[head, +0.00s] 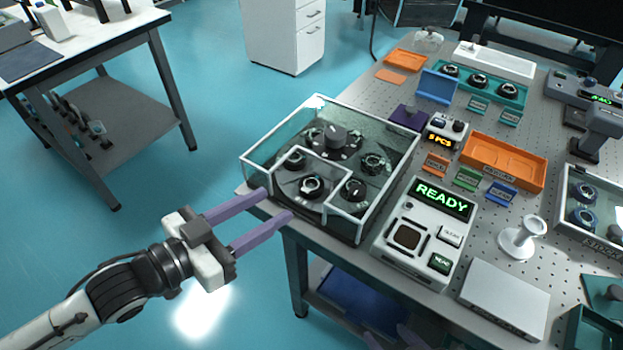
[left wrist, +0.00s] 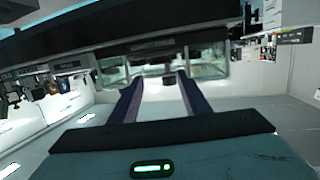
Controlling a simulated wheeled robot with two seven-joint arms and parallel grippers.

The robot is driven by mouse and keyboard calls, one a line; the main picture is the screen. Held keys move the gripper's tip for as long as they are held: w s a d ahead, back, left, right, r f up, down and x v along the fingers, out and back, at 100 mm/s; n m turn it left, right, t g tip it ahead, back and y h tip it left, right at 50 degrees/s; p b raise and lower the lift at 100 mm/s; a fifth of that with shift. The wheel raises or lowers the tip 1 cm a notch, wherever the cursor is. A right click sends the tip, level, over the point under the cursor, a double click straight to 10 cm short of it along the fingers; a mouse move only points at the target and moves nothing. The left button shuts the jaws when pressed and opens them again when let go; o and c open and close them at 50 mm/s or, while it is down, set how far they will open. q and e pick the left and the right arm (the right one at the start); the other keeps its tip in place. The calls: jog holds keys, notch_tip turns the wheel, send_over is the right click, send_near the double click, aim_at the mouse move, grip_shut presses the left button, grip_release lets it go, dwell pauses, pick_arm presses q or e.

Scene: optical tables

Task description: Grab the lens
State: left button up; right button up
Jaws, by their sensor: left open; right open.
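A clear-walled case (head: 254,175) at the table's near left corner holds a round carousel with several black-ringed lenses. One lens (head: 311,187) sits in the front cut-out of the case, with another lens (head: 354,189) to its right. I cannot tell which lens is meant. My left gripper (head: 277,204) is open and empty, its purple fingers pointing at the case's front left side. The fingers also show in the left wrist view (left wrist: 157,80), with nothing between them. My right gripper (head: 388,337) shows only as dim purple fingers at the bottom edge, below the tabletop; it is open.
A white device with a READY display (head: 443,200) stands right of the case. Beyond it are an orange tray (head: 505,162), a white stand (head: 522,237) and a teal rack (head: 510,94) of lenses. A grey box (head: 504,298) lies at the near edge. Open floor lies left.

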aim_at(310, 184)
pick_arm(q)
jog(key=x, duration=0.9)
jog(key=shift+f+p, duration=0.15)
jog(key=shift+p, duration=0.25)
jog(key=c, duration=0.7)
